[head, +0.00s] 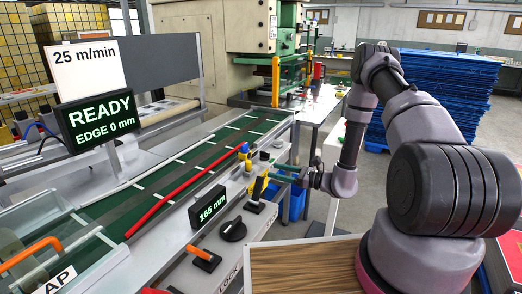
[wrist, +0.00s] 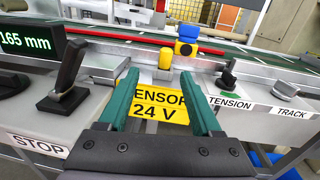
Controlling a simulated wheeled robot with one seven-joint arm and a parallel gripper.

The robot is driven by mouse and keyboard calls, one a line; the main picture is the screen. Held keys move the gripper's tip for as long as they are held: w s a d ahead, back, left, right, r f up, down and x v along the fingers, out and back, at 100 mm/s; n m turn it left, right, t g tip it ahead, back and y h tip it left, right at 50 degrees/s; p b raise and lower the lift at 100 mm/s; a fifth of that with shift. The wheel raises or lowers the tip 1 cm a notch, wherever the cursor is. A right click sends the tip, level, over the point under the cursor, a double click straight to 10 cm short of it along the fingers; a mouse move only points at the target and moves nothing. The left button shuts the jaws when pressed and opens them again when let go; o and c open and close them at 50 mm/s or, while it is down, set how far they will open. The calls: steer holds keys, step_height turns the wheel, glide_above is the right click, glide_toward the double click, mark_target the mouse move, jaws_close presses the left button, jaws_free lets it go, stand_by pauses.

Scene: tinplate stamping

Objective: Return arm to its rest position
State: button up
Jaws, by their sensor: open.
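My gripper (wrist: 160,105) is open in the wrist view, its two green fingers spread apart with nothing between them. Beyond and below the fingers is a yellow label reading "SENSOR 24 V" (wrist: 158,110), partly hidden by them. In the head view my arm reaches from the right toward the machine's front panel, and my gripper (head: 280,178) points left over that panel, close to a black-and-yellow lever. Whether the fingers touch anything cannot be told.
A yellow knob (wrist: 166,58) and a blue-and-yellow sensor (wrist: 187,38) stand just beyond the fingers. A black lever (wrist: 66,80) is at left, a smaller lever (wrist: 228,78) at right. Blue stacked pallets (head: 432,85) and a wooden surface (head: 300,265) are near my arm.

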steer(key=s+a+r+n+g+h, duration=0.1)
steer(key=s+r+n+g, duration=0.25)
steer(key=r, duration=0.45)
steer(key=s+r+n+g+h, duration=0.1)
steer(key=s+r+n+g, duration=0.3)
steer(key=r, duration=0.4)
steer(key=s+a+r+n+g+h, duration=0.1)
steer(key=s+r+n+g, duration=0.15)
steer(key=r+n, duration=0.5)
steer(key=s+d+r+n+t+h, duration=0.2)
steer(key=s+d+r+t+h, duration=0.2)
steer(key=r, duration=0.5)
steer(key=s+d+r+n+t+h, duration=0.2)
steer(key=s+d+r+t+h, duration=0.2)
steer(key=s+d+r, duration=0.5)
steer(key=s+h, duration=0.2)
steer(key=shift+s+t+h, duration=0.2)
steer(key=shift+t+h, duration=0.2)
steer(key=shift+d, duration=0.1)
